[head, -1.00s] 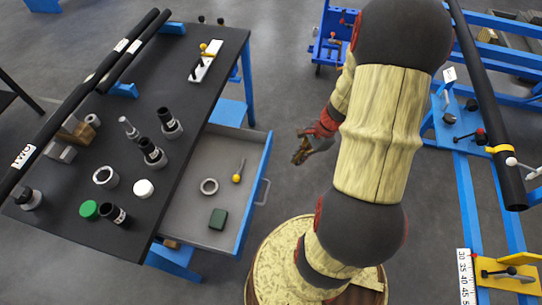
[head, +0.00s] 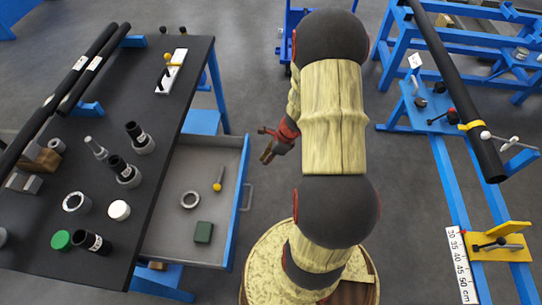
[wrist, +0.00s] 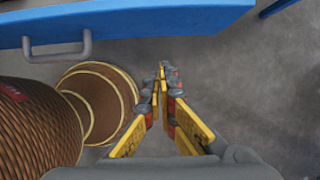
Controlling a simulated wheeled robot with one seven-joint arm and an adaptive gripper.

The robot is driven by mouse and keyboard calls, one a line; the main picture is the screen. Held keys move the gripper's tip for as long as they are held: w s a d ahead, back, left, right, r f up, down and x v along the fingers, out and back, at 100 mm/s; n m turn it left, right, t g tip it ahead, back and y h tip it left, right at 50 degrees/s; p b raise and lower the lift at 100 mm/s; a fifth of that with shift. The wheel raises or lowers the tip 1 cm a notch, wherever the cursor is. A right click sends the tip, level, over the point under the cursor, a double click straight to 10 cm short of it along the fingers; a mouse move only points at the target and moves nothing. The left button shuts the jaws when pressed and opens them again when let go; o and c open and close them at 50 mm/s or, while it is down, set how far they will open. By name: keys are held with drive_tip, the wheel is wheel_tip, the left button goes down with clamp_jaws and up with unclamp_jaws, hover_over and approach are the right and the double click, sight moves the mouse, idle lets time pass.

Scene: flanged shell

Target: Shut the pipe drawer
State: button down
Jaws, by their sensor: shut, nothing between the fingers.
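The pipe drawer (head: 160,247) stands pulled out from under the right side of the dark worktable. Its grey tray has a blue front panel (head: 236,211) with a metal handle (head: 248,197) on the outside. In the wrist view the blue panel (wrist: 150,20) crosses the top and the handle (wrist: 57,52) is at upper left. My gripper (head: 265,146) is shut and empty, a short way to the right of the panel, beyond the handle in the head view and apart from both. Its fingertips (wrist: 163,73) point toward the panel in the wrist view.
In the drawer lie a grey ring (head: 190,200), a yellow-knobbed piece (head: 218,179) and a green block (head: 203,232). Pipe fittings stand on the worktable (head: 125,235). A blue frame with a black pipe (head: 452,90) is at the right. Grey floor lies between.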

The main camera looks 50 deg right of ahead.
drive_tip(key=w+a, duration=0.1)
drive_tip(key=w+a+f+b, duration=0.1)
drive_tip(key=w, duration=0.1)
drive_tip(key=shift+w+a, duration=0.25)
drive_tip(key=shift+a, duration=0.15)
drive_tip(key=shift+w, duration=0.1)
